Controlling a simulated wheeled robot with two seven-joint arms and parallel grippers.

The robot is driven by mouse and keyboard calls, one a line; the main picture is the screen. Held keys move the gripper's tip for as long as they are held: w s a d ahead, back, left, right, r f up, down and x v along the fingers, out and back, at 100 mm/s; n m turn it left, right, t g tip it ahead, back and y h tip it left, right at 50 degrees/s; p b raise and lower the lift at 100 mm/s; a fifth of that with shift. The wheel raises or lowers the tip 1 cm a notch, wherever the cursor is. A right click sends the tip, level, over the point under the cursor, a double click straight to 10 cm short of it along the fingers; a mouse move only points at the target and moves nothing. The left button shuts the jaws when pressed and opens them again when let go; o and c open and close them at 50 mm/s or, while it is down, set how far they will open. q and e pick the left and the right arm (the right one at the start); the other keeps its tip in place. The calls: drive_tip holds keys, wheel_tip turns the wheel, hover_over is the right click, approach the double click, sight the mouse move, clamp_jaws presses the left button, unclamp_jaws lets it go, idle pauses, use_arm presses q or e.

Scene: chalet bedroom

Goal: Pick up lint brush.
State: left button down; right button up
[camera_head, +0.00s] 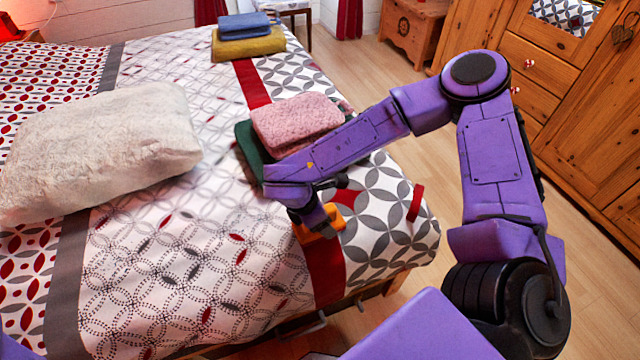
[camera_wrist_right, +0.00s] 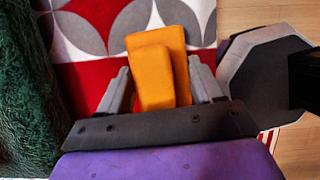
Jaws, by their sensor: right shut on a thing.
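The lint brush (camera_head: 322,224) appears as an orange, block-shaped thing at the bed's near right part, over the red stripe. My right gripper (camera_head: 315,218) reaches down to it from above and is shut on it. In the right wrist view the lint brush (camera_wrist_right: 157,75) sits between the two grey fingers, with a narrower orange block on a wider one. Patterned bedding lies behind it. I cannot tell whether it touches the bed. My left gripper is not in view.
The bed (camera_head: 215,255) fills the left and middle. Pink folded cloth (camera_head: 296,122) and dark green cloth (camera_head: 248,150) lie close to my right forearm. A fluffy white pillow (camera_head: 100,150) lies left. A red strip (camera_head: 415,203) is at the bed's right edge. Wooden cabinets (camera_head: 570,110) stand right.

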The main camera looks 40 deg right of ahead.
drive_tip(key=shift+r, duration=0.1)
drive_tip(key=shift+r, duration=0.3)
wheel_tip(320, 180, up, 3)
drive_tip(key=shift+s+a+p, duration=0.1)
drive_tip(key=shift+p, duration=0.2)
drive_tip(key=s+a+r, duration=0.6)
drive_tip(key=s+r, duration=0.3)
drive_tip(key=s, duration=0.3)
drive_tip(key=shift+a, duration=0.35)
drive_tip(key=shift+r, duration=0.1)
